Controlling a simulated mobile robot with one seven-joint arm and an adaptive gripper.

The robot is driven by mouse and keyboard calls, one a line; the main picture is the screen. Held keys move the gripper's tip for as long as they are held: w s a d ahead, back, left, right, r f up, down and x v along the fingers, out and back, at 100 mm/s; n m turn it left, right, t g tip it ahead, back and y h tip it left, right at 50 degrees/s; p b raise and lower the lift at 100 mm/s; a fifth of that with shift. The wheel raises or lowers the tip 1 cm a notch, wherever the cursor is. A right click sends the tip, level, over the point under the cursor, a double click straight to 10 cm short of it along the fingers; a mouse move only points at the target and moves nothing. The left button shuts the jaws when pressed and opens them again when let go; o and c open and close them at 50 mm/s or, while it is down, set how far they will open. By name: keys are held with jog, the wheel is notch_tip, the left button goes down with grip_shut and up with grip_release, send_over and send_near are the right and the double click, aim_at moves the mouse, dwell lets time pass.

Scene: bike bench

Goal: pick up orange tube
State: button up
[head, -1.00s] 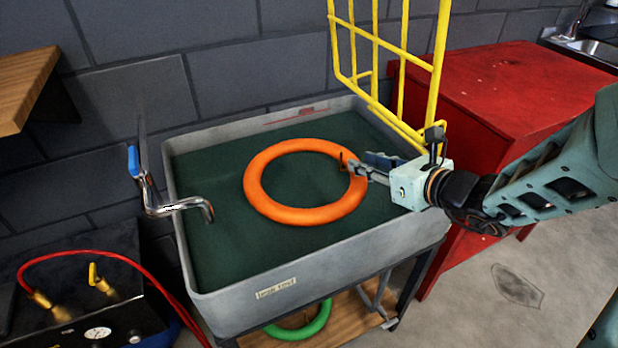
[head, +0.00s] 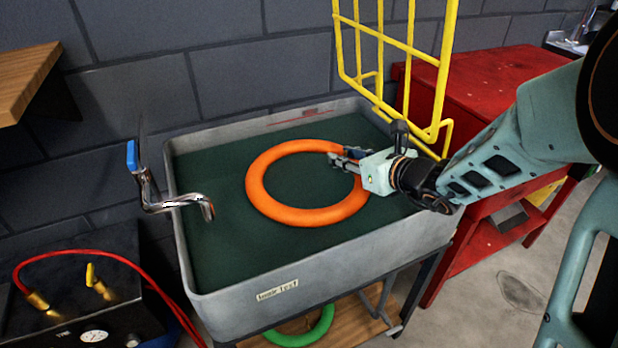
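The orange tube (head: 262,196) is a ring lying in the grey tub (head: 300,300) labelled as a leak test, over its dark green surface. My gripper (head: 340,160) reaches in from the right, at the ring's upper right side. Its fingers overlap the ring's right part in the head view. The fingers look parted, but I cannot tell whether the tube lies between them or beneath them. Part of the ring's right side is hidden behind the gripper.
A yellow wire rack (head: 398,45) rises behind the tub's right corner. A red cabinet (head: 490,85) stands at the right. A metal tap with a blue handle (head: 133,158) juts over the tub's left edge. A green ring (head: 300,333) lies on the wooden shelf below.

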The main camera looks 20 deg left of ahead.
grip_shut()
jog(key=shift+r, duration=0.1)
